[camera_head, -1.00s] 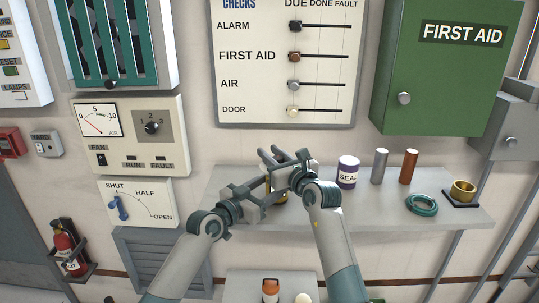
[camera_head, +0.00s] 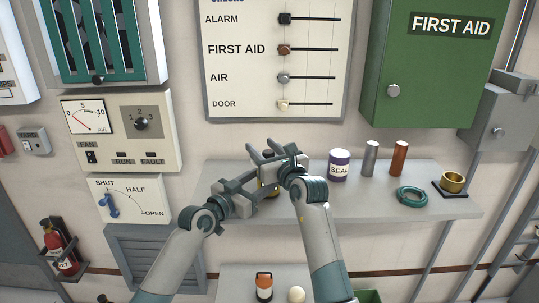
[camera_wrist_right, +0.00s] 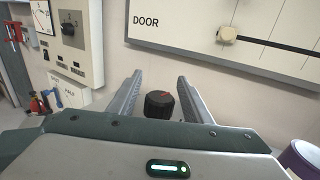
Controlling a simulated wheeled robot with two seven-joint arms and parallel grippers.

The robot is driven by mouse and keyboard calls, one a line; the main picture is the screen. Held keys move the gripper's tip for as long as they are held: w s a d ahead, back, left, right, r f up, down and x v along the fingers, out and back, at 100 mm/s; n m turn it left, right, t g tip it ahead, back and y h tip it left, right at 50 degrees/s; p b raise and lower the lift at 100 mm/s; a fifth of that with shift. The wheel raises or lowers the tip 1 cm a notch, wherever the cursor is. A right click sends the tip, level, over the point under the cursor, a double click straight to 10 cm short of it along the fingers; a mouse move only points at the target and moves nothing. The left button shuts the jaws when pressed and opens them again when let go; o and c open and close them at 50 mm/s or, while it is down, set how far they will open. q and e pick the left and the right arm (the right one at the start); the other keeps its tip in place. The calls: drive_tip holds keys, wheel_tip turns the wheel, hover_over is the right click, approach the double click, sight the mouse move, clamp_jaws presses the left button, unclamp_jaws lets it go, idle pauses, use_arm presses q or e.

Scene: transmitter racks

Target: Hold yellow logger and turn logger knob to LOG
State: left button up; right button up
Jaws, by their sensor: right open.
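The yellow logger (camera_head: 268,190) is mostly hidden behind my grippers on the grey shelf; only a small yellow patch shows. Its black knob (camera_wrist_right: 160,105) with a red mark shows in the right wrist view, between my right fingers in the picture. My right gripper (camera_head: 262,152) is open above the logger; its two fingers (camera_wrist_right: 158,88) stand apart on either side of the knob, with gaps. My left gripper (camera_head: 260,183) reaches the logger from the left. Its fingertips are partly covered, so its grip is unclear. The LOG mark is not visible.
The shelf (camera_head: 365,208) also holds a purple SEAL jar (camera_head: 338,166), grey cylinder (camera_head: 370,158), copper cylinder (camera_head: 398,158), teal ring (camera_head: 411,196) and brass cup (camera_head: 452,182). A checks board (camera_head: 240,100) hangs behind. An orange-capped bottle (camera_head: 264,287) stands below.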

drive_tip(key=v, duration=1.2)
drive_tip(key=shift+w, duration=0.15)
drive_tip(key=w+a+r+n+g+y, duration=0.15)
drive_tip(key=a+r+n+g, duration=0.3)
drive_tip(key=a+g, duration=0.6)
drive_tip(key=m+g+h, duration=0.2)
drive_tip(key=m+h, duration=0.3)
drive_tip(key=h, duration=0.3)
approach(269, 151)
wheel_tip(269, 151, up, 3)
drive_tip(key=s, duration=0.2)
drive_tip(key=shift+d+r+n+t, duration=0.1)
drive_tip(key=shift+d+n+t, duration=0.15)
drive_tip(key=shift+d, duration=0.2)
drive_tip(key=x, duration=1.2)
drive_tip(key=shift+a, duration=0.2)
